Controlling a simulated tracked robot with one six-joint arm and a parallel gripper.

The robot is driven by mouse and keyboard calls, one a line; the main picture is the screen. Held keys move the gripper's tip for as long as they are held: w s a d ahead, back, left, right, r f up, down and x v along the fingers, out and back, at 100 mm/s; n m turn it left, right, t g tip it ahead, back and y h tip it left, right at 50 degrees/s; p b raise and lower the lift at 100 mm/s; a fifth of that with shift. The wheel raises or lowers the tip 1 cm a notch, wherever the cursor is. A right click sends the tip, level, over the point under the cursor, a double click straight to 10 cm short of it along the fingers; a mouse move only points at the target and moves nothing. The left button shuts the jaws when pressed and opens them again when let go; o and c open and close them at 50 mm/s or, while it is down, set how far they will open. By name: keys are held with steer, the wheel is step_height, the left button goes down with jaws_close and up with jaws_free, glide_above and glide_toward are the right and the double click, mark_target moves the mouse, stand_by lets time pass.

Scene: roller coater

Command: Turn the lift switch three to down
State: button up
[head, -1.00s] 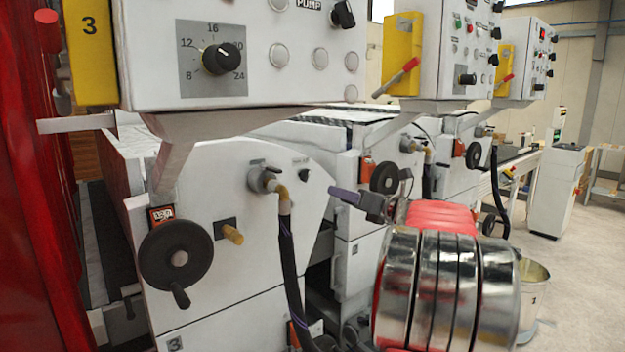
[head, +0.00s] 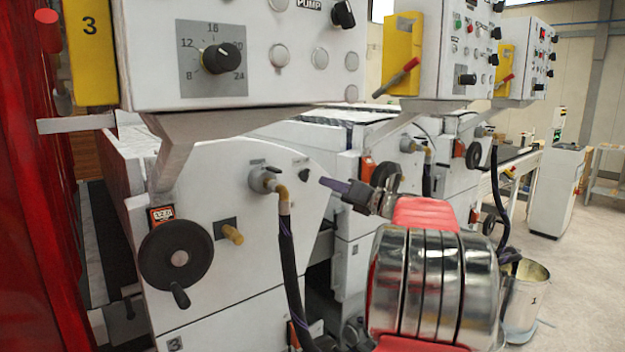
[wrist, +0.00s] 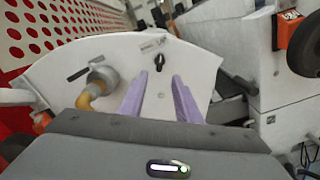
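In the wrist view the switch (wrist: 160,62) shows at the upper middle, with a small label that I cannot read. My gripper (head: 325,183) has pale purple fingers and is just right of the switch in the head view. In the wrist view my gripper (wrist: 159,76) is open, its two fingers apart. The switch shows in line with the gap between the fingertips. Contact with the switch is not visible.
A pipe fitting (head: 264,180) with a black hose sits left of the switch. A black handwheel (head: 174,255) is lower left. A control box (head: 300,80) overhangs above. Another machine (head: 350,140) stands behind, and a bucket (head: 526,300) is on the floor at right.

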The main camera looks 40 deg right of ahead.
mark_target(308, 176)
steer(key=w, duration=0.6)
steer(key=w+d, duration=0.1)
steer(key=w, duration=0.2)
steer(key=shift+w, duration=0.35)
steer(key=shift+c, duration=0.5)
jaws_close()
